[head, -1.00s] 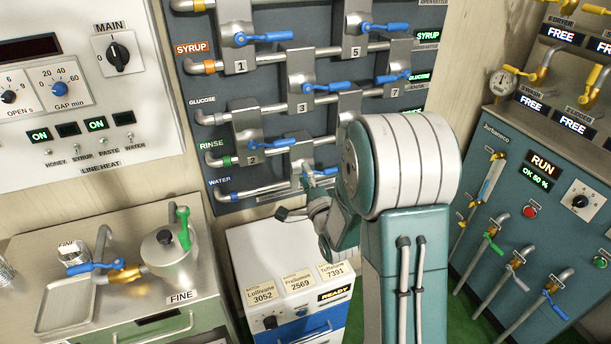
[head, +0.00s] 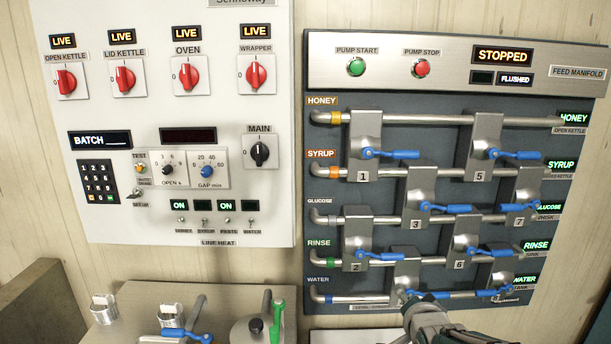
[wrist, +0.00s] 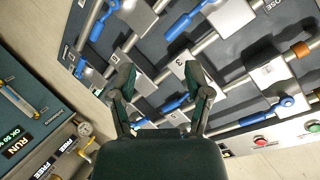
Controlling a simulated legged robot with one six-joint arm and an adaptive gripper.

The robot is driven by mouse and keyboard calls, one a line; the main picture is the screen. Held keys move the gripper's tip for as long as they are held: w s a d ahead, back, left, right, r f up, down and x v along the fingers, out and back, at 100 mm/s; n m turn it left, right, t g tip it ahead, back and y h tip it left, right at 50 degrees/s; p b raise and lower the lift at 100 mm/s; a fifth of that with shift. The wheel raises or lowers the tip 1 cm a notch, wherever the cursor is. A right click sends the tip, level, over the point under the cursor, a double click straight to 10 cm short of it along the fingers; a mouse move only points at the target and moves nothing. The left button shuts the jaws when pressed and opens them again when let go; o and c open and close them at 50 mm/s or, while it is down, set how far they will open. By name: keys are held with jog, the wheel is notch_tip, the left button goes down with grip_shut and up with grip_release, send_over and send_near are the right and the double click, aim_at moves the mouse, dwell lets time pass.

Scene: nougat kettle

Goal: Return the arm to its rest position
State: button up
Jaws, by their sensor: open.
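My gripper (wrist: 160,85) shows in the wrist view with its two dark fingers spread apart and nothing between them. It faces the feed manifold panel (wrist: 245,62) with its pipes and blue-handled valves. In the head view, part of my arm shows at the bottom, in front of the lowest row of the feed manifold (head: 340,235). My arm hides part of the valve area near the WATER line. I cannot tell from the head view how far the fingers are from the valves.
A white control panel (head: 110,225) with red knobs is on the wall at left. Below it is a steel counter (head: 130,300) with a lidded pot (head: 250,330). A teal machine (wrist: 20,100) with a RUN display stands at left in the wrist view.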

jog(key=s+a+n+g, duration=0.2)
jog(key=s+n+g, duration=0.2)
jog(key=s, duration=0.7)
jog(key=s+a+r+n+g+y, duration=0.1)
jog(key=s+a+n+g, duration=0.2)
jog(key=s, duration=0.9)
jog(key=n, duration=0.3)
jog(key=shift+s+r+g, duration=0.15)
jog(key=shift+r+g, duration=0.15)
jog(key=shift+g, duration=0.1)
